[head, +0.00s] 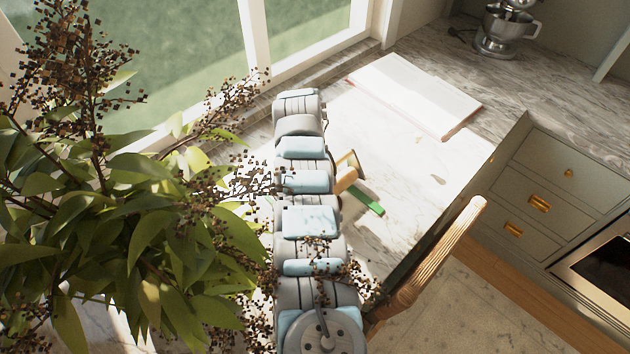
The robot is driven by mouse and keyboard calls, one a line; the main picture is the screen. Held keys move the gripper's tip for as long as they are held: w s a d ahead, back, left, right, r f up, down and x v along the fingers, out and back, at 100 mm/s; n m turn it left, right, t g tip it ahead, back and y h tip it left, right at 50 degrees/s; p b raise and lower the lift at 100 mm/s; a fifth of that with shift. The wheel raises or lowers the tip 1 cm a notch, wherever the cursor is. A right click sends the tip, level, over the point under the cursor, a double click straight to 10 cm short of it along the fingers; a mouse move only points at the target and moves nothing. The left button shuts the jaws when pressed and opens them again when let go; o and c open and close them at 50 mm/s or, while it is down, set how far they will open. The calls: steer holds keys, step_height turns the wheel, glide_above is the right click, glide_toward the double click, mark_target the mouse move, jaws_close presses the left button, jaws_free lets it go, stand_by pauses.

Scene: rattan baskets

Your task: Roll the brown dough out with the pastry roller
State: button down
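A small tool with a green handle (368,202) and a tan and brown end (346,178) lies or is held just right of my arm, over the bright marble worktop; it looks like the pastry roller. My arm covers part of it. I cannot make out the brown dough as a separate thing; it may be behind my arm. My gripper does not show: my arm reaches up the middle of the picture and hides its own end. I cannot tell whether the gripper touches the tool.
A leafy plant with dark berries (150,220) fills the left side and overlaps my arm. A pale flat board or book (418,95) lies on the worktop (390,150). A stand mixer (500,35) stands at the back right. A ribbed wooden piece (440,250) rises at the worktop's near edge.

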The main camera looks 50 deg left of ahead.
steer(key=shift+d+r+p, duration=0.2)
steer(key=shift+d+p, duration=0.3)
steer(key=shift+p, duration=0.1)
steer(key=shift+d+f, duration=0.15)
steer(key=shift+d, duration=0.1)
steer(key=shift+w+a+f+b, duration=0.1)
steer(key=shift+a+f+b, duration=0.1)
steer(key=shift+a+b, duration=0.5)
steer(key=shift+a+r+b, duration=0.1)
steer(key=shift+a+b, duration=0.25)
steer(key=shift+b, duration=0.4)
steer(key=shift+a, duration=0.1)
